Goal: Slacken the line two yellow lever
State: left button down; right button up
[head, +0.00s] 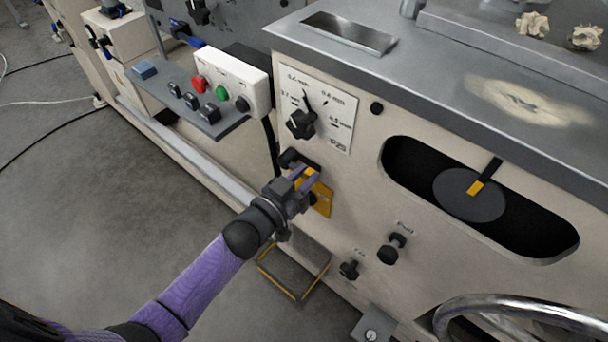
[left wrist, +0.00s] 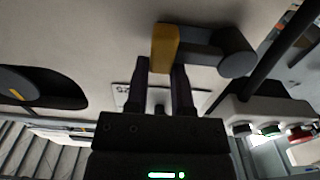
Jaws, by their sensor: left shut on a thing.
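A lever with a yellow end (left wrist: 164,42) and a dark grey arm and hub shows in the left wrist view, on the beige machine front. My left gripper (left wrist: 161,72) is shut on that yellow end, one finger on each side. In the head view my left gripper (head: 303,184) covers most of the lever. A yellow plate (head: 322,203) shows on the panel just behind the fingers. My right gripper is in neither view.
A dial plate with a black knob (head: 301,124) is just above. A button box (head: 231,80) stands at the upper left. Two small black knobs (head: 391,249) sit lower right. An oval opening (head: 525,236) holds a dark disc with a yellow mark. A metal handwheel (head: 520,308) is at bottom right.

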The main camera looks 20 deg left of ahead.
aim_at(309, 142)
pick_arm(q)
jog(key=r+n+p, duration=0.1)
jog(key=n+p, duration=0.1)
jog(key=shift+a+r+n+p, duration=0.25)
jog(key=shift+r+n+p, duration=0.05)
jog(key=shift+r, duration=0.05)
jog(key=shift+w+a+r+n+p, duration=0.15)
jog(key=shift+a+r+n+p, duration=0.25)
jog(key=shift+n+p, duration=0.4)
jog(key=shift+w+a+r+n+p, duration=0.1)
jog(key=shift+a+r+n+p, duration=0.1)
jog(key=shift+n, duration=0.3)
jog(key=shift+w+a+r+n+p, duration=0.1)
jog(key=shift+r+n, duration=0.1)
jog(key=shift+n, duration=0.3)
jog(key=shift+w+a+r+n, duration=0.1)
jog(key=shift+a+r+n, duration=0.2)
jog(key=shift+n, duration=0.6)
jog(key=shift+w+a+r+n+p, duration=0.2)
jog(key=shift+a+n+p, duration=0.2)
jog(key=shift+n, duration=0.5)
jog(key=shift+w+a+r+n+b, duration=0.15)
jog(key=shift+a+n, duration=0.4)
jog(key=shift+n, duration=0.45)
jog(key=shift+w+a+r+n+b, duration=0.15)
jog(key=shift+a+n, duration=0.4)
jog(key=shift+n, duration=0.45)
jog(key=shift+a, duration=0.1)
